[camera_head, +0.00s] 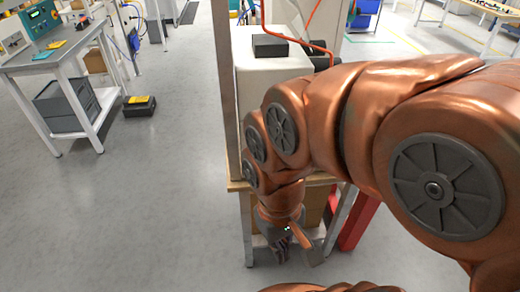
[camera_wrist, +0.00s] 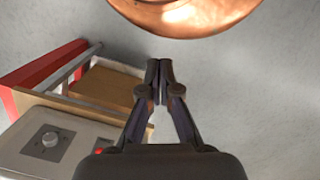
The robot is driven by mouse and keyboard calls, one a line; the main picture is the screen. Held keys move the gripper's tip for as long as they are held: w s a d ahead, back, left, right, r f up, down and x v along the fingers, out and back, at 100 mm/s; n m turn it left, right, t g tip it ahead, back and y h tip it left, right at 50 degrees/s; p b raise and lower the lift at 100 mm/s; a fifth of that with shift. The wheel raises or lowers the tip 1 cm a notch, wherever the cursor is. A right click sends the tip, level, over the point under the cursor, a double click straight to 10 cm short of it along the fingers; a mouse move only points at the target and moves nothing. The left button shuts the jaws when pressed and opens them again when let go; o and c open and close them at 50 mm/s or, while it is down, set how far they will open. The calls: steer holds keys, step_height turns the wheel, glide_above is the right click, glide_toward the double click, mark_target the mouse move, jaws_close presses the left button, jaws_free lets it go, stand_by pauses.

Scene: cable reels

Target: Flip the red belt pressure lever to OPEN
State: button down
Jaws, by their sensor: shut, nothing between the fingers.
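My gripper (camera_wrist: 160,66) is shut and empty, with its two fingertips together over the grey floor. It also shows in the camera_head view (camera_head: 281,250), pointing down in front of the bench and partly hidden by my wrist. A small red part (camera_wrist: 99,152) sits on a pale machine panel (camera_wrist: 28,150) at the lower left of the wrist view, left of my gripper's body and apart from the fingertips. It is too small to tell whether it is the belt pressure lever, and its position cannot be read.
A grey workbench (camera_head: 55,62) stands at the left.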

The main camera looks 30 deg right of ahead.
steer(key=shift+w+a, duration=0.1)
stand_by(0.3)
steer(key=w+d+r+m+t+y+b, duration=0.1)
steer(key=w+d+m+y+b, duration=0.2)
steer(key=w, duration=0.8)
steer(key=w+d+r+m+t+y+b, duration=0.1)
steer(key=w+d+m+t+y+b, duration=0.15)
steer(key=w+d+b, duration=0.55)
steer(key=w+d+m+t+b, duration=0.1)
steer(key=w+d+m, duration=0.2)
steer(key=d, duration=0.7)
steer(key=w+d+f+m+t+b, duration=0.1)
steer(key=w+d+m, duration=0.3)
steer(key=d, duration=0.6)
steer(key=shift+d+f+t+b, duration=0.3)
steer(key=shift+t+b, duration=0.2)
steer(key=shift+t, duration=0.25)
steer(key=shift+a+f, duration=0.1)
steer(key=s+a+p+x, duration=0.1)
steer(key=a+p+x, duration=0.1)
steer(key=x, duration=1)
steer(key=shift+a+p, duration=0.4)
steer(key=shift+p, duration=0.3)
